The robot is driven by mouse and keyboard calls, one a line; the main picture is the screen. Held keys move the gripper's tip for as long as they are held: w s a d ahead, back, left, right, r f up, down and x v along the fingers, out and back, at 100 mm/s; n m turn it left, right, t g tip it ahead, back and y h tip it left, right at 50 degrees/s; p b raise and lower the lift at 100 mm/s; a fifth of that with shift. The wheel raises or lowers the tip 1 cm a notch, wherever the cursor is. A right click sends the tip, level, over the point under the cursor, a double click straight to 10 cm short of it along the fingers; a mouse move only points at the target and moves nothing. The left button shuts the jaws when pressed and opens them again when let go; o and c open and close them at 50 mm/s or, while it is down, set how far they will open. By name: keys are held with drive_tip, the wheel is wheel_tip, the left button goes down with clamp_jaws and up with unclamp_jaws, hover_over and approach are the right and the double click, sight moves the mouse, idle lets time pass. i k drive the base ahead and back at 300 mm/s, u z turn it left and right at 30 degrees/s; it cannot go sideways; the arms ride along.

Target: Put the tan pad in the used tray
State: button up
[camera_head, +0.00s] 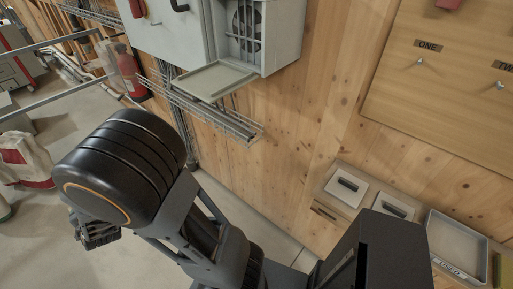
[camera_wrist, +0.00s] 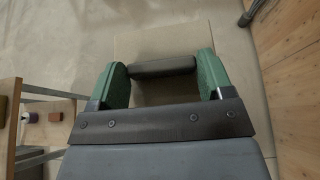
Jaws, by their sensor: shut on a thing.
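My gripper (camera_wrist: 164,78) shows in the wrist view with its two green fingers on either side of a dark bar. The bar lies across a flat tan panel, which looks like the tan pad (camera_wrist: 165,38), seen against a floor of similar colour. My gripper is shut on this bar. In the head view, part of my gripper (camera_head: 97,234) shows at the left below my black arm joint, and I cannot make out the pad there. The used tray (camera_head: 458,243) is grey, shallow and empty where I see it, at the lower right by the wooden wall.
Two white panels with dark handles (camera_head: 347,185) (camera_head: 393,207) sit left of the tray. A grey cabinet (camera_head: 273,35) has its flap (camera_head: 213,80) lowered and a fan showing. A wire rack (camera_head: 215,115) runs below it. A board with hooks (camera_head: 445,75) is above the tray.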

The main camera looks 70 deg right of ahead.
sight(452, 246)
drive_tip(key=z, duration=0.5)
drive_tip(key=k, duration=1.15)
drive_tip(key=z, duration=1.3)
